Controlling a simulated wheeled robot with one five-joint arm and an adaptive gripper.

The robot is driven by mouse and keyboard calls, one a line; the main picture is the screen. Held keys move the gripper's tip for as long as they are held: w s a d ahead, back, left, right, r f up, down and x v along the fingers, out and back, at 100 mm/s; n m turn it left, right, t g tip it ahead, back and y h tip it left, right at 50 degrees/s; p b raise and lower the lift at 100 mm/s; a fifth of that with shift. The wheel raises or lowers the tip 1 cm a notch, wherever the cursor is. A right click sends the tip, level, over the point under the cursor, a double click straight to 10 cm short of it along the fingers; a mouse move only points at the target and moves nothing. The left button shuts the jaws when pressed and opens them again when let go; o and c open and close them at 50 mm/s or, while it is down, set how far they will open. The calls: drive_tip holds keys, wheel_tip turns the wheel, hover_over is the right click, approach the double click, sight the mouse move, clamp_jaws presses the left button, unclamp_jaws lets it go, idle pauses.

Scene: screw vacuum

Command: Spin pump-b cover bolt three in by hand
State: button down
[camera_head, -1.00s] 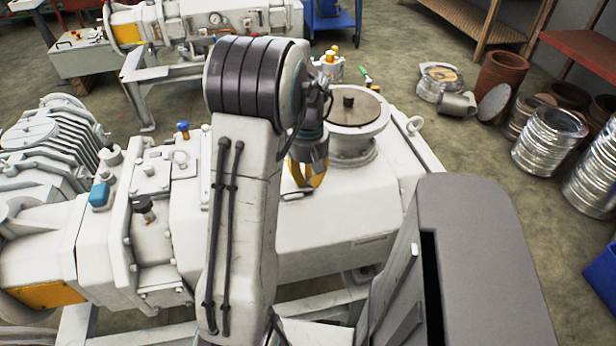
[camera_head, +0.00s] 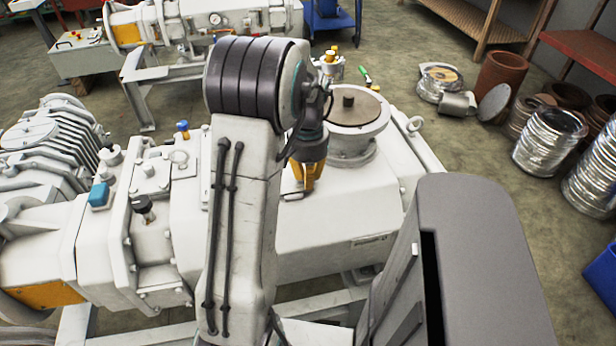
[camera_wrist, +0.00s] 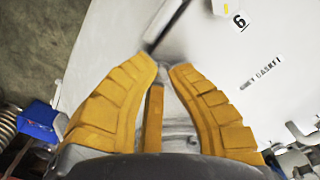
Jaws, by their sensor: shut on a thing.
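My gripper (camera_head: 304,187), with yellow ribbed fingers, points down at the white top of the near pump (camera_head: 325,235), just left of its round flange. In the wrist view the fingertips (camera_wrist: 164,66) are drawn close together with a narrow gap between them. A pale surface with a "6" label (camera_wrist: 238,21) and "GASKET" lettering (camera_wrist: 262,72) lies beyond the fingertips.
The round flange (camera_head: 381,123) with a brown disc stands right behind my gripper. A second pump (camera_head: 215,25) stands at the back. Metal drums (camera_head: 549,145) stand on the floor at right.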

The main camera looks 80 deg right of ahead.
drive_tip(key=m, duration=0.2)
drive_tip(key=shift+a+m, duration=0.1)
drive_tip(key=shift+m, duration=0.3)
drive_tip(key=c, duration=1.9)
unclamp_jaws()
drive_tip(key=shift+m, duration=0.3)
drive_tip(key=o, duration=0.8)
wheel_tip(320, 180, up, 12)
